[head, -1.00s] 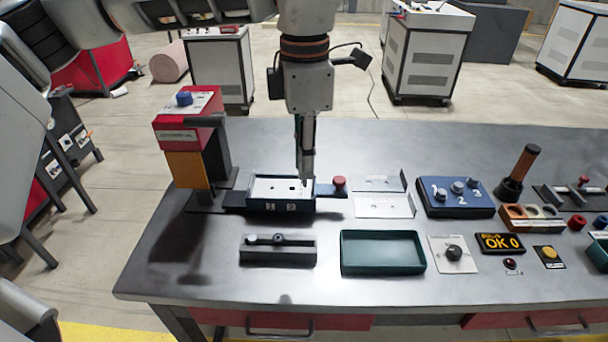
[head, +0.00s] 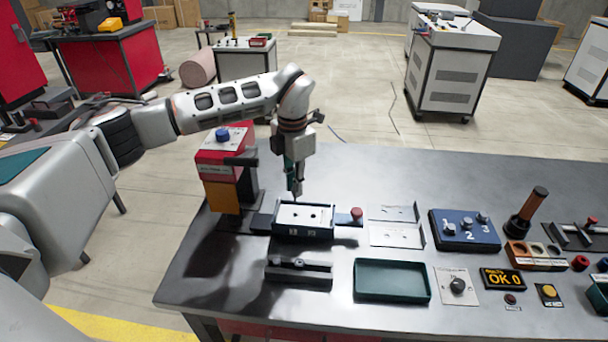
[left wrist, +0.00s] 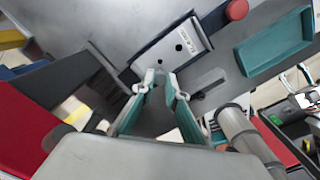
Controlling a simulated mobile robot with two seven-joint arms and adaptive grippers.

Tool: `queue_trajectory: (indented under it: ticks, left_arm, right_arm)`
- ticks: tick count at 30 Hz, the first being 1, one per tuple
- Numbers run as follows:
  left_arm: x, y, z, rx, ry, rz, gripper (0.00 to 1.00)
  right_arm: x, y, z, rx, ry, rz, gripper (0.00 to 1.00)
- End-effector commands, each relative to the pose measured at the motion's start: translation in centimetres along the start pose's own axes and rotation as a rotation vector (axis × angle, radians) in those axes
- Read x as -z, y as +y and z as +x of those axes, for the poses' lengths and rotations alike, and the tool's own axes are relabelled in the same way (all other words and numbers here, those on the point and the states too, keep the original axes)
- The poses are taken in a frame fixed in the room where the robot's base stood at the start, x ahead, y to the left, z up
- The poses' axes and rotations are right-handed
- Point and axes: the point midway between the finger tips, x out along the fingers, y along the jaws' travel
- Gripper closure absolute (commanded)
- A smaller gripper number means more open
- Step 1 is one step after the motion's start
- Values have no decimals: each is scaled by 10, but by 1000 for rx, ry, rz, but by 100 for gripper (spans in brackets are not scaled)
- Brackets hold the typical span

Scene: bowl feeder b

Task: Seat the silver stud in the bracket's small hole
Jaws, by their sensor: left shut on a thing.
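My left gripper (head: 295,192) points down just above the back edge of the white bracket plate (head: 321,222). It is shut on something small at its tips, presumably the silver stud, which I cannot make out. The bracket lies flat in a dark nest (head: 300,235) and shows two dark holes on its top face. In the left wrist view the green-sided fingers (left wrist: 161,80) have pale tips just short of the bracket (left wrist: 168,60); both holes there look uncovered. My right gripper is not in view.
A red and orange press-like unit (head: 222,170) stands left of the nest, and a red knob (head: 356,214) is at its right. A dark block (head: 300,275) and a green tray (head: 392,281) lie in front.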

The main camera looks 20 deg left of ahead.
Motion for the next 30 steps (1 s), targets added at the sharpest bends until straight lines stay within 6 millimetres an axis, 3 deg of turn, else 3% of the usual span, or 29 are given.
queue_trajectory:
  ticks: [14, 25, 30]
  left_arm:
    - [1, 1, 1, -1, 1, -3, 100]
    - [1, 0, 30, 0, 2, -2, 100]
    - [1, 0, 42, 0, 1, -2, 100]
  right_arm:
    - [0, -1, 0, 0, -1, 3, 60]
    - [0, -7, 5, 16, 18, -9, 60]
    - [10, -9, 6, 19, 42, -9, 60]
